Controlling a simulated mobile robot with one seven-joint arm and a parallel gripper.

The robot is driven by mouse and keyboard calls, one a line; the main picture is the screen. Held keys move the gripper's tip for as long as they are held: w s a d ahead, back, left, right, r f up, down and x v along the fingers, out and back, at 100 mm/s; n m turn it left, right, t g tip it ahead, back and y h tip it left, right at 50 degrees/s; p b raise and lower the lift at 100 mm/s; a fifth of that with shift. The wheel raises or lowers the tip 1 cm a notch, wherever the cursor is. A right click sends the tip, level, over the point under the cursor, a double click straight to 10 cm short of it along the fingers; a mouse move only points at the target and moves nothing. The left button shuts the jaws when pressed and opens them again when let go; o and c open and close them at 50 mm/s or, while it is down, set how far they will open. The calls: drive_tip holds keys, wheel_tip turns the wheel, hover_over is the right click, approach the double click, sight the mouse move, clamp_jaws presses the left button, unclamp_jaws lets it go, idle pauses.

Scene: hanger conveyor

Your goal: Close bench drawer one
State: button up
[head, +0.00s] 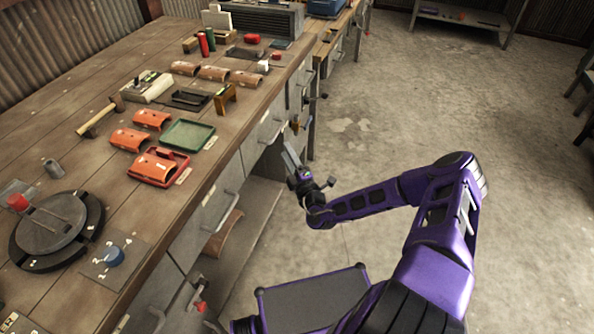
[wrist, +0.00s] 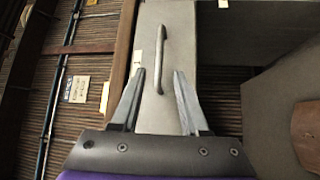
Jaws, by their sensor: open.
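The bench front carries several grey drawers with bar handles. In the wrist view, a pale drawer front (wrist: 165,25) lies straight ahead, with its bar handle (wrist: 160,60) running upright in the picture. My gripper (wrist: 159,76) is open, with its two fingers apart and nothing held between them. The handle's lower end shows between the fingertips; I cannot tell whether they touch it. In the head view, my gripper (head: 293,158) is beside a grey drawer front (head: 264,132) on the bench's right side. I cannot read which drawer is number one, nor tell how far this drawer stands out.
Another drawer front (head: 205,222) is nearer me.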

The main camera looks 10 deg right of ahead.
drive_tip(key=v, duration=0.7)
drive_tip(key=shift+s, duration=0.3)
